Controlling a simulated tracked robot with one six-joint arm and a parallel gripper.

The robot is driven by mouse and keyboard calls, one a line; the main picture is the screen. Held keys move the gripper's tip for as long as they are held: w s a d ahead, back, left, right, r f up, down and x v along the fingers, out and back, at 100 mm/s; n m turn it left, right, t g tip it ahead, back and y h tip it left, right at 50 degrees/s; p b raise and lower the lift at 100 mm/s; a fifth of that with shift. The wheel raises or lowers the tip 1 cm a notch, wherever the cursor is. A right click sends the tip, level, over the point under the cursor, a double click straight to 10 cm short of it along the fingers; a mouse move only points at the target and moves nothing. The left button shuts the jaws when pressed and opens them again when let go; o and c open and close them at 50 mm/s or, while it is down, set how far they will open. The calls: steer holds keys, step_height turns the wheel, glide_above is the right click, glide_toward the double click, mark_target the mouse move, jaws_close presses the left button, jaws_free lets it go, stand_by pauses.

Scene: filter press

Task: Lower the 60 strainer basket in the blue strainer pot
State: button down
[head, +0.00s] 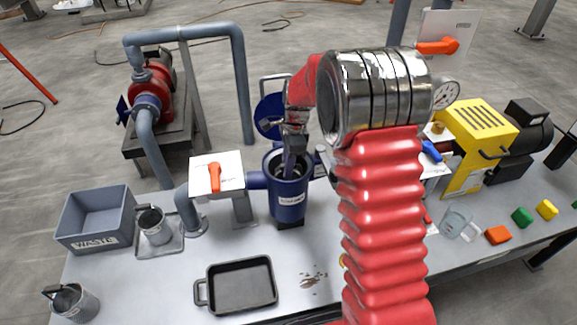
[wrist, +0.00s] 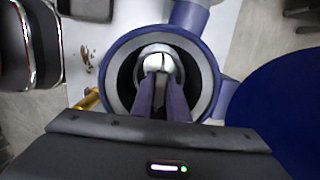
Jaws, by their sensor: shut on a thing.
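The blue strainer pot (head: 289,205) stands open on the bench, and its round mouth shows in the wrist view (wrist: 207,62). My gripper (head: 291,160) reaches down into the pot's mouth from above. In the wrist view its two fingers (wrist: 165,88) are shut on a shiny metal piece, which I take to be the strainer basket (wrist: 158,58). It lies within the rim, roughly centred. Most of the basket is hidden by the fingers and pot wall, and no 60 mark is readable. How deep it sits I cannot tell.
The pot's blue lid (head: 266,112) is swung open behind it. A metal basket (head: 154,226) stands on a small tray at left, another (head: 73,303) at the front left. A grey WASTE bin (head: 95,220), a black tray (head: 242,286) and an orange-handled valve (head: 215,177) are nearby.

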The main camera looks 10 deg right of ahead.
steer(key=c, duration=1.6)
jaws_free()
steer(key=shift+c, duration=0.2)
steer(key=shift+r, duration=0.15)
steer(key=shift+r, duration=4.9)
